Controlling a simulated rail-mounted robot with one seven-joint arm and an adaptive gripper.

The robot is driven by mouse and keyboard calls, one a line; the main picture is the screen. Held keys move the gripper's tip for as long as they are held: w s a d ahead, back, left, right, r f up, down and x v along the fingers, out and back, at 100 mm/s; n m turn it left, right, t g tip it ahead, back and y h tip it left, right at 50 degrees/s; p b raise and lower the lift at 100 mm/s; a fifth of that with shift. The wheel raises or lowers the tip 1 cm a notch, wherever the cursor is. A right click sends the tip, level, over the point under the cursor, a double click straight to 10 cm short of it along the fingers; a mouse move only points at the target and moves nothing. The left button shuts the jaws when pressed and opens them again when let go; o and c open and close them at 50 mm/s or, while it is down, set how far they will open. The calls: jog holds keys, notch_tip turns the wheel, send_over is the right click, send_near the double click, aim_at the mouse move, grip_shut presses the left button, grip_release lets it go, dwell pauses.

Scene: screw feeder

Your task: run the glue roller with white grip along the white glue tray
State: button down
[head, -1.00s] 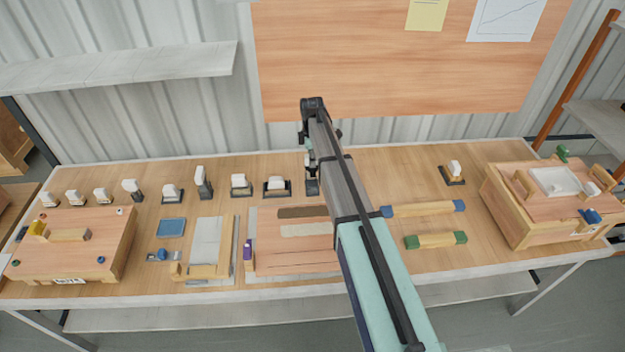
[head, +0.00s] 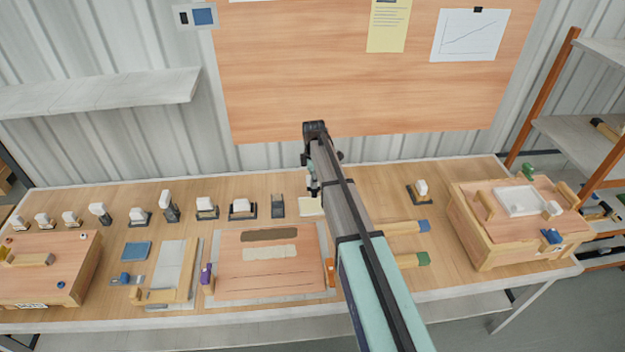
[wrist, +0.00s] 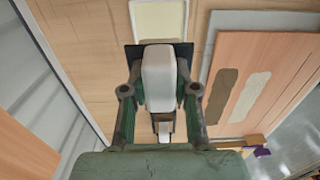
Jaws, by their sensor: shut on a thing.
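In the wrist view my gripper (wrist: 160,75) is shut on the white grip (wrist: 158,92) of the glue roller. A dark plate shows behind the grip; I cannot tell whether it is the roller's lower part or a holder. The pale glue tray (wrist: 158,20) lies just beyond it at the top, apart from the grip. In the head view my gripper (head: 313,183) is above the back of the table, and the pale glue tray (head: 308,207) is partly hidden behind my arm. The roller's contact with the tray is not visible.
A dark empty holder (head: 278,207) stands left of the tray, beside a row of white-gripped tools (head: 207,206). A wooden board with two patches (head: 270,278) lies in front. Wooden boxes stand at the left (head: 60,262) and right (head: 482,240). The back wall is close behind.

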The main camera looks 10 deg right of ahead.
aim_at(312, 190)
jog(key=shift+a, duration=0.3)
jog(key=shift+f, duration=0.1)
jog(key=shift+f+b, duration=1.3)
jog(key=shift+f, duration=1.35)
jog(key=c, duration=1.4)
grip_release()
jog(key=shift+c, duration=0.2)
grip_shut()
jog(key=shift+f, duration=0.5)
